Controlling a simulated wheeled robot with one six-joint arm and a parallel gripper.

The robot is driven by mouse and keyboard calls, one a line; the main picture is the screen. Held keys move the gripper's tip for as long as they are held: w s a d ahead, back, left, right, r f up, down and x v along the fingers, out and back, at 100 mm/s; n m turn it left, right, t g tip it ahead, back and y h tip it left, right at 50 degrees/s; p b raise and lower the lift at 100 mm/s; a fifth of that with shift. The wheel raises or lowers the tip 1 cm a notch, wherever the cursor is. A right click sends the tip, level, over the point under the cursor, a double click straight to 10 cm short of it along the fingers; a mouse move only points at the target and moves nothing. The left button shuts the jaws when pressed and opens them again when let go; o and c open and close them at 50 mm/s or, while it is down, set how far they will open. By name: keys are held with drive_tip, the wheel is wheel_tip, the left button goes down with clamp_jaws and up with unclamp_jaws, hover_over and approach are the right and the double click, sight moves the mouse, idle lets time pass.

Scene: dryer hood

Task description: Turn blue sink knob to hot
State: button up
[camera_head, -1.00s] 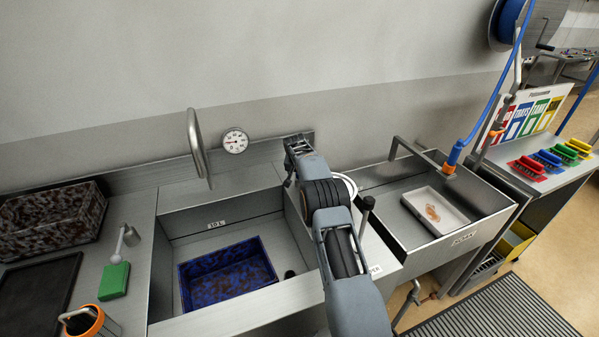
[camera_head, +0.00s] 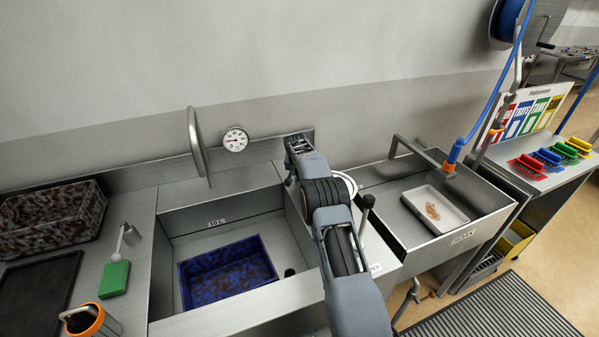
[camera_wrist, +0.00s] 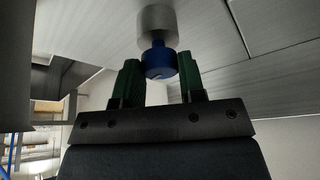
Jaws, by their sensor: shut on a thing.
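The blue sink knob (camera_wrist: 160,62) shows in the wrist view, at the end of a pale metal cylinder (camera_wrist: 157,22). A small light mark shows on its face. My gripper (camera_wrist: 160,76) has its two green fingers on either side of the knob and is shut on it. In the head view my arm reaches up over the right side of the left sink (camera_head: 215,308) to its back edge. The knob cannot be made out there, and the fingertips cannot be seen clearly.
A round dial gauge (camera_head: 235,139) is on the wall beside the curved faucet (camera_head: 198,145). A blue speckled tray (camera_head: 228,272) lies in the left sink. The right sink (camera_head: 410,240) holds a white tray (camera_head: 446,202).

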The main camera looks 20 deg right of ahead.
drive_tip(key=shift+d+f+n+y+b, duration=0.15)
drive_tip(key=shift+n+y+b, duration=0.25)
drive_tip(key=shift+n, duration=0.4)
drive_tip(key=n, duration=0.2)
drive_tip(key=shift+n+t+y+b, duration=0.3)
drive_tip(key=shift+n+t+y, duration=0.1)
drive_tip(key=o, duration=0.9)
drive_tip(key=shift+o, duration=0.2)
drive_tip(key=d+b+v, duration=0.1)
drive_tip(key=b+v, duration=0.1)
drive_tip(key=v, duration=1.2)
drive_tip(key=shift+a+b, duration=0.35)
drive_tip(key=shift+a, duration=0.1)
drive_tip(key=shift+w, duration=0.1)
